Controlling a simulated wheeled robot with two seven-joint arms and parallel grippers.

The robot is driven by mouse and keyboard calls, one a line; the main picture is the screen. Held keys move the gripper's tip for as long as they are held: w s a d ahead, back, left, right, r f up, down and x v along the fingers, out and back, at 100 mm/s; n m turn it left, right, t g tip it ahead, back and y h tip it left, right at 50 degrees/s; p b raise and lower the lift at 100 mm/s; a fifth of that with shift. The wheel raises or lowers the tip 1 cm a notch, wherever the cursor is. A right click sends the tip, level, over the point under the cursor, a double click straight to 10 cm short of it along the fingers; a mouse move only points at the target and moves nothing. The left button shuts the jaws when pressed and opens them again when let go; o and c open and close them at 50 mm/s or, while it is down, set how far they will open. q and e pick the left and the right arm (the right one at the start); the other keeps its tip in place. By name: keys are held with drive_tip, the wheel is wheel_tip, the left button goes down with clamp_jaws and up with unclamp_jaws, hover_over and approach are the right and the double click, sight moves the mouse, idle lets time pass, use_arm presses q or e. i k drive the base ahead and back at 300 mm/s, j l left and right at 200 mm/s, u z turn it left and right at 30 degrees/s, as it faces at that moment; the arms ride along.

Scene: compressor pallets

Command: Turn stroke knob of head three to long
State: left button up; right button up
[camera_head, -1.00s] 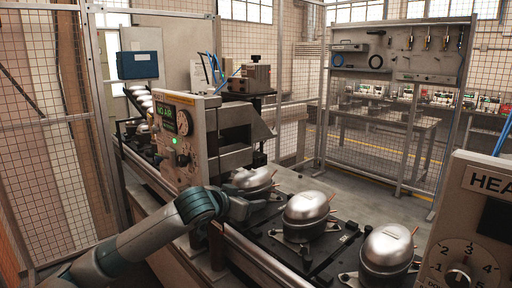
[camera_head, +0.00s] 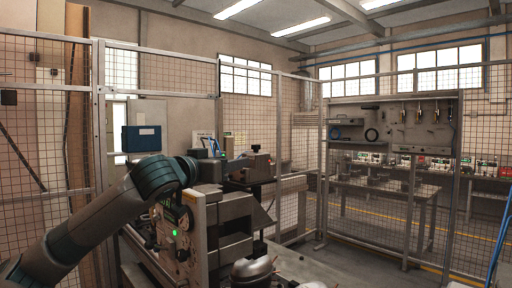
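A cream control panel (camera_head: 196,240) with a lit green lamp (camera_head: 175,233) stands at the lower left of centre. Its display is partly covered by my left arm. Dark round knobs show on its face, one near the lamp and one lower knob (camera_head: 183,255). Their markings and the head number are too small or hidden to read. My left arm comes in from the lower left, and its end with the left gripper (camera_head: 190,172) is at the panel's top edge. The fingers cannot be made out, nor any contact with a knob. My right gripper is out of view.
A silver compressor dome (camera_head: 252,270) shows at the bottom edge, right of the panel. A machine block (camera_head: 250,165) stands behind the panel. A blue box (camera_head: 142,138) hangs on the mesh fence.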

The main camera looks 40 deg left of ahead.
sight(255, 147)
drive_tip(key=i+j, duration=0.45)
drive_tip(key=j, duration=0.25)
drive_tip(key=i+j, duration=0.25)
drive_tip(key=j, duration=0.1)
